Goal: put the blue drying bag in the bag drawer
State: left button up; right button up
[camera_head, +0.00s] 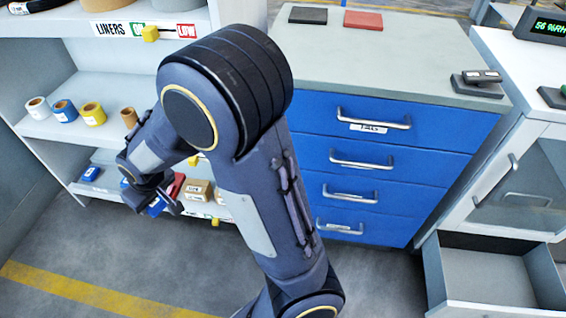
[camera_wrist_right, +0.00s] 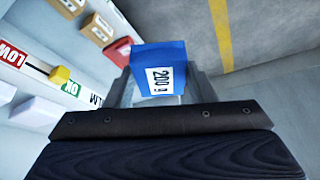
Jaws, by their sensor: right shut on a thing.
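The blue drying bag (camera_wrist_right: 150,58) carries a white "200 g" label in the right wrist view. My right gripper (camera_wrist_right: 160,88) is shut on it, with one finger on each side. In the head view, my right gripper (camera_head: 155,190) is at the lower shelf's front edge, with part of the blue bag (camera_head: 157,207) showing below it. An open, empty-looking drawer (camera_head: 488,278) juts out at the lower right, under the white cabinet. I see no readable label on it. My left gripper is not in view.
Another blue bag (camera_head: 90,173), a red item (camera_head: 176,186) and tan boxes (camera_head: 198,190) are at the lower shelf. Rolls stand on the middle shelf (camera_head: 120,92). A blue cabinet (camera_head: 385,165) with shut drawers stands between shelf and open drawer. Grey floor (camera_head: 90,240) is clear.

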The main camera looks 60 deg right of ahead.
aim_at(482, 288)
jog(key=k+l+z, duration=0.2)
jog(key=k, duration=0.35)
jog(key=k+l+z, duration=0.2)
jog(key=k, duration=0.4)
jog(key=k+l+z, duration=0.2)
jog(key=k+l, duration=0.25)
jog(key=i+l+z, duration=0.1)
jog(key=z, duration=0.25)
jog(key=l+z, duration=0.1)
jog(key=z, duration=0.25)
jog(key=i+z, duration=0.15)
jog(key=z, duration=0.2)
jog(key=i, duration=0.15)
